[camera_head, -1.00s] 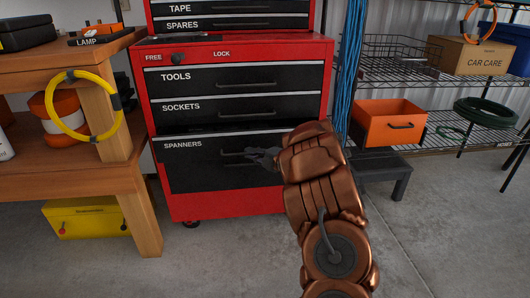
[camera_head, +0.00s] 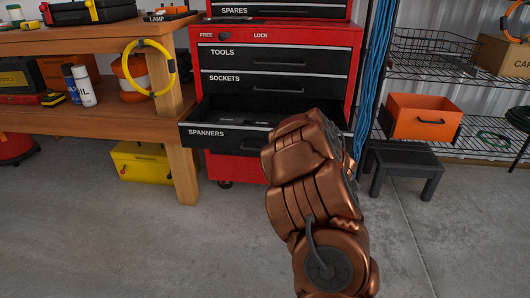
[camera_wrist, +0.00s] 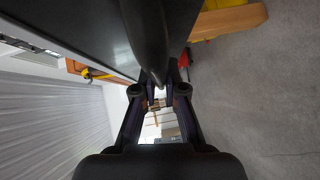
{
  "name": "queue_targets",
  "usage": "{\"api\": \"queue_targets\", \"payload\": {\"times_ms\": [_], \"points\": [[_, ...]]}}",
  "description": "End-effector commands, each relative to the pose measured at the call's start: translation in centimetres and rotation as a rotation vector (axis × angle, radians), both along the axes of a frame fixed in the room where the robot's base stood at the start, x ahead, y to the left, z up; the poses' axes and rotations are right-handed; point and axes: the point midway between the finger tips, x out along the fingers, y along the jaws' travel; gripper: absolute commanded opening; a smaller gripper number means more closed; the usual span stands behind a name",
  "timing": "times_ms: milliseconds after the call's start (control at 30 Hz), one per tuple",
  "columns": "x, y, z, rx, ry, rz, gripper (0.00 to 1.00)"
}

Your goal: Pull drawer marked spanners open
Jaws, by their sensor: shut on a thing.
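The drawer marked SPANNERS (camera_head: 215,139) is the lowest of the red tool chest (camera_head: 300,35) in the head view. It stands pulled out, with its dark inside and some contents showing. In the wrist view my gripper (camera_wrist: 160,88) is shut on the dark drawer handle (camera_wrist: 146,35), which runs down between the fingers. The dark drawer front (camera_wrist: 85,25) fills the upper left of that view.
The TOOLS (camera_head: 270,58) and SOCKETS (camera_head: 265,84) drawers above are shut. A wooden bench (camera_head: 110,122) stands left, close to the drawer's side. A dark step stool (camera_head: 405,160) stands right. The concrete floor (camera_head: 140,250) in front is clear.

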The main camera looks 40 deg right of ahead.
Motion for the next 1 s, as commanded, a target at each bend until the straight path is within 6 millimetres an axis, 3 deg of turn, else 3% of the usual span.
{"api": "queue_targets", "payload": {"times_ms": [433, 467, 700, 1000], "points": [[-0.22, -0.24, -0.05, 0.003, 0.001, -0.018, 0.0], [-0.21, -0.24, -0.05, 0.003, 0.001, -0.018, 0.12], [-0.02, 0.05, -0.04, 0.002, 0.001, -0.011, 0.36], [-0.13, 0.04, -0.02, 0.002, 0.001, -0.01, 0.36]]}}
